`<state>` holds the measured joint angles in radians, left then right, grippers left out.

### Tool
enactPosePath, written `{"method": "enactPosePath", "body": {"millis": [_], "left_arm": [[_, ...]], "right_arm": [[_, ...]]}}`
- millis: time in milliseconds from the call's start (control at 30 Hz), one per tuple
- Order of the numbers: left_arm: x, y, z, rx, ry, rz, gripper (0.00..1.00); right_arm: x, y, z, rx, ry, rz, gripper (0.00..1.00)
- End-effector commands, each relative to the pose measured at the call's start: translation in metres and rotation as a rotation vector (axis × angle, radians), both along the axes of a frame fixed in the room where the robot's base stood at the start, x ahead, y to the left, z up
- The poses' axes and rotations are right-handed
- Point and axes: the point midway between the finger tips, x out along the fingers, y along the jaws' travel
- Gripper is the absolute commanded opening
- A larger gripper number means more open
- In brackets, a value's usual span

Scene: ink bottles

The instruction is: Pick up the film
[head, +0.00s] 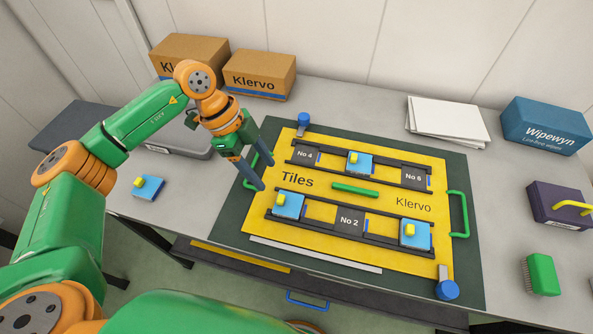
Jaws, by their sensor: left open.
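I cannot tell any thing here as a film for certain. A yellow sheet (330,258) marked "Tiles" and "Klervo" lies flat on a dark green board (466,278) with green side handles. It bears two dark racks with slots, several of them filled by blue blocks with yellow knobs, such as one block (289,205). A green bar (354,189) sits in its middle. My left gripper (265,173) is open and empty at the board's left edge, its fingers by the left handle, which they partly hide. Contact is not clear. My right gripper is out of view.
A loose blue block (148,188) lies on the table at left. Two cardboard boxes (260,74) and a grey case stand behind my left arm. White sheets (447,121), a blue Wipewyn box (545,126), a purple block (560,206) and a green brush (542,274) lie at right.

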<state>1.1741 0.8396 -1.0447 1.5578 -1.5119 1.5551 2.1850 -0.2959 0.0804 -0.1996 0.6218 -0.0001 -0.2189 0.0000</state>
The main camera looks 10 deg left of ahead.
Motion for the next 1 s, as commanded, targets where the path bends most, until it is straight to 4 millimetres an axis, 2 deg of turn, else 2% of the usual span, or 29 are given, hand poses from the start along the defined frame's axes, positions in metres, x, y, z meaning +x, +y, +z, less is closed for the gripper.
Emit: {"method": "enactPosePath", "body": {"millis": [167,300,400,633,667,867,1000], "left_arm": [[-0.003,-0.007,-0.018,0.011,0.008,0.004,0.62],[-0.008,-0.02,-0.041,0.008,0.008,0.003,0.62],[-0.007,-0.026,-0.058,0.007,0.006,0.005,0.62],[-0.006,-0.027,-0.064,0.006,0.001,0.004,0.62],[-0.006,-0.027,-0.064,0.006,0.001,0.004,0.6],[-0.006,-0.027,-0.064,0.006,0.001,0.004,0.06],[-0.006,-0.027,-0.064,0.006,0.002,0.005,0.03]], "right_arm": [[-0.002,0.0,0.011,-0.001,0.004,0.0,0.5],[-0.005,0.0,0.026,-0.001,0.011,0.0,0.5],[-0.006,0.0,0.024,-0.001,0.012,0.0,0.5],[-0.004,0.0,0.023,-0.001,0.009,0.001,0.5],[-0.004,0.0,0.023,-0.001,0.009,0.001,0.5],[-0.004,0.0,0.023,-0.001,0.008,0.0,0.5],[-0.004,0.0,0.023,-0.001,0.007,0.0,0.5]]}}
